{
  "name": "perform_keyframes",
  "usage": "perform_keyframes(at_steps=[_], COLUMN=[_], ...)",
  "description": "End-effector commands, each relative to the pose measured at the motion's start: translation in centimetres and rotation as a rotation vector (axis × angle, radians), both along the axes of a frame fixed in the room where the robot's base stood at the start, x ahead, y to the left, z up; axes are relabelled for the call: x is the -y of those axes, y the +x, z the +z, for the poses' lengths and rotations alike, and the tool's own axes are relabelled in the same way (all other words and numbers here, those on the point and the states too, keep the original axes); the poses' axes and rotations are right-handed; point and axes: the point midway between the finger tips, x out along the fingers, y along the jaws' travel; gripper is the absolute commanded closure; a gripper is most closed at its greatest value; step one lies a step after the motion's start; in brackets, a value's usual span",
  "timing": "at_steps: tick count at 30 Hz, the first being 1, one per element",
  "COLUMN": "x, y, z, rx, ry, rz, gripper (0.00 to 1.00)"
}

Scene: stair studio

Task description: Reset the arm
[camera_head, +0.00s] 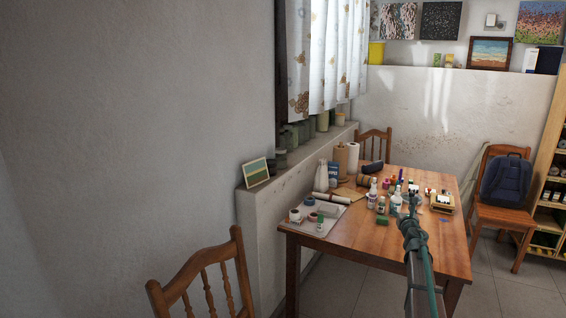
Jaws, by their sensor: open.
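My arm reaches up from the bottom of the head view, over the near right part of the wooden table (360,240). My gripper (409,192) is at the arm's far end, small in the picture, in front of the bottles on the table. It is open. I see nothing held in it, though its fingers are hard to make out at this size. I cannot tell how high it is above the table or whether it touches anything.
Bottles and jars (382,205) crowd the table's middle, near my gripper. A tray (312,222) lies at its left corner. A wooden chair (207,278) stands in front; another chair (497,217) with a backpack (506,180) is at right. Shelves (546,190) line the right edge.

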Motion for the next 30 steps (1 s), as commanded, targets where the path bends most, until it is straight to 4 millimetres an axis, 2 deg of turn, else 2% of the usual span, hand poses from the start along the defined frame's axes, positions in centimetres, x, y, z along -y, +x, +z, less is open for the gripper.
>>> perform_keyframes(at_steps=[2, 8, 14, 17, 20, 23, 27, 30], x=[-0.4, -1.9, -3.7, -5.0, -6.9, -9.5, -13.8, -17.1], y=[-0.5, -3.7, -7.7, -10.3, -14.0, -18.5, -25.1, -30.1], z=[-0.5, -4.0, -8.6, -11.7, -15.5, -19.9, -25.5, -28.8], rx=[0.003, 0.034, 0.058, 0.067, 0.075, 0.083, 0.092, 0.100], ry=[0.038, 0.384, 0.756, 0.961, 1.199, 1.454, 1.752, 1.918], rz=[-0.012, -0.139, -0.294, -0.394, -0.529, -0.704, -0.981, -1.197], gripper=[0.33, 0.33, 0.33, 0.33, 0.33, 0.33, 0.33, 0.33])
